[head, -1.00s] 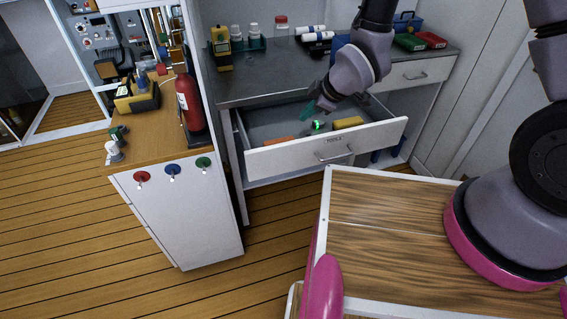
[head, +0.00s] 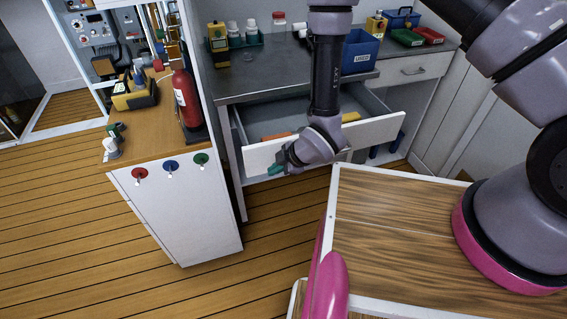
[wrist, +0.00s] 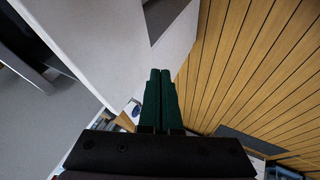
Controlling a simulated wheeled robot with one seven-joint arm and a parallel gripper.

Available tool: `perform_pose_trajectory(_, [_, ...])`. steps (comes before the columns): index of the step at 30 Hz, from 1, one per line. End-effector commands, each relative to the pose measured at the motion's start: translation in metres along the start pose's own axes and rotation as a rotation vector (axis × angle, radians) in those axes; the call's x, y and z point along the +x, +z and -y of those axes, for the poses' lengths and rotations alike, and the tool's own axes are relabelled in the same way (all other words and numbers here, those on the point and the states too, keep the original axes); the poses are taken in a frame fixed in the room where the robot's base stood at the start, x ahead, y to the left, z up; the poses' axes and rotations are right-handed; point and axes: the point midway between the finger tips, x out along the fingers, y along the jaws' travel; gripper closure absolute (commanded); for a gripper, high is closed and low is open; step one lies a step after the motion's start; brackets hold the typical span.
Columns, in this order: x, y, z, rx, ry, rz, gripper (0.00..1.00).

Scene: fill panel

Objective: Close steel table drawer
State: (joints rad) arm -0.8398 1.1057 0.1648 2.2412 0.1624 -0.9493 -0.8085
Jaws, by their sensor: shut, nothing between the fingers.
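The steel table (head: 270,80) stands at the back with its drawer (head: 376,131) pulled out. The drawer has a white front and a grey inside, and its handle is mostly hidden behind my arm. An orange item (head: 276,135) and a yellow item (head: 350,117) lie in it. My gripper (head: 275,168) is in front of the drawer's left part, outside it, with its green fingers pointing down and left. In the wrist view the two fingers (wrist: 160,75) lie side by side, shut and empty, near a white panel. I cannot tell whether they touch it.
A second drawer (head: 404,71) at the table's right is closed. A blue bin (head: 360,52) and small boxes stand on the tabletop. A white cabinet (head: 185,215) with a fire extinguisher (head: 186,98) on it stands to the left. Wooden floor (head: 90,230) is clear in front.

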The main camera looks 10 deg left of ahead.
Motion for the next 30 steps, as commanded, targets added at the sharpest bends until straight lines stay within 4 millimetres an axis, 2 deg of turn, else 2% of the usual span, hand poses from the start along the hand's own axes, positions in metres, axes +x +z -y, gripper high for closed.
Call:
perform_pose_trajectory(1, [0.007,0.000,-0.005,0.001,0.003,-0.001,1.00])
perform_pose_trajectory(7, [0.018,0.000,-0.029,0.001,0.002,0.000,1.00])
perform_pose_trajectory(25, [0.023,0.000,-0.038,0.000,0.001,0.000,1.00])
perform_pose_trajectory(30, [0.030,0.000,-0.053,0.000,0.003,0.000,1.00])
